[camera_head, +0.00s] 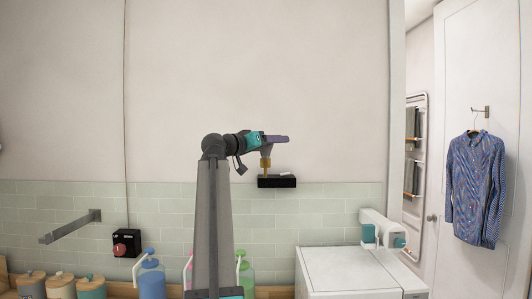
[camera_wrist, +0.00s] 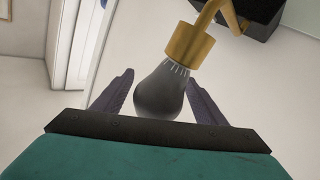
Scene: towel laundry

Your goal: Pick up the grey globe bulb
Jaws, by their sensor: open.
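The grey globe bulb (camera_wrist: 157,96) sits in a brass socket (camera_wrist: 188,46) in the wrist view, with its round end toward my gripper. My gripper (camera_wrist: 159,77) is open, with one purple finger on each side of the bulb and visible gaps between. In the head view my gripper (camera_head: 277,139) is at the wall, just above the brass fitting (camera_head: 266,163). The bulb cannot be made out there; the gripper seems to hide it.
The brass fitting joins a black wall box (camera_head: 277,182). Below are a white appliance (camera_head: 345,270), a white and teal device (camera_head: 380,232), bottles (camera_head: 150,280) and canisters (camera_head: 61,287). A grey wall bracket (camera_head: 70,228) sticks out at left. The wall above is bare.

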